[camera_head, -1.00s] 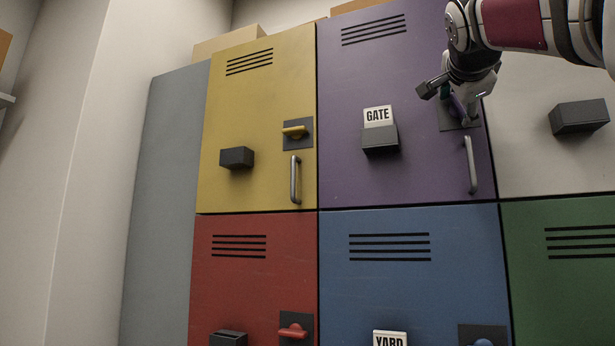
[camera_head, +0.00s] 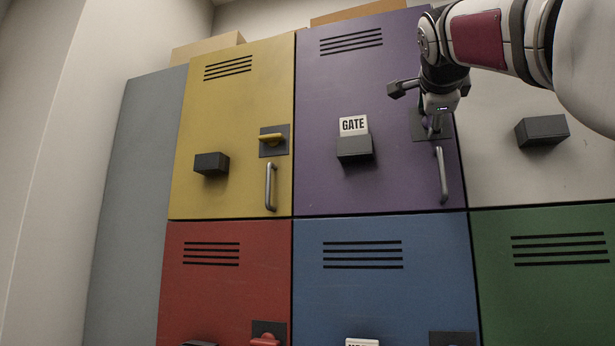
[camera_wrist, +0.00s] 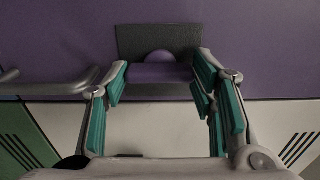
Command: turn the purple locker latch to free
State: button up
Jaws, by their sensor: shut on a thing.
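The purple locker door (camera_head: 385,80) is at the upper middle of the head view, closed. Its purple latch (camera_wrist: 160,72) sits on a dark square plate (camera_wrist: 185,38) near the door's right edge. In the head view the plate (camera_head: 418,130) shows, but my gripper mostly hides the latch. My gripper (camera_head: 430,120) reaches the latch from the front. In the wrist view my gripper (camera_wrist: 160,76) has one fingertip at each end of the latch bar and is shut on it. The bar lies across the wrist picture, parallel to the door's side edge.
A metal pull handle (camera_head: 442,174) is just below the latch. A dark holder (camera_head: 355,149) with a GATE card (camera_head: 353,125) is to the left. Yellow (camera_head: 225,120), red (camera_head: 220,285), blue (camera_head: 390,290), green (camera_head: 540,280) and white (camera_head: 530,175) locker doors surround it.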

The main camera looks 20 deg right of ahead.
jog(key=o, duration=1.1)
jog(key=shift+o, duration=0.2)
jog(key=shift+s, duration=0.1)
jog(key=v, duration=1.2)
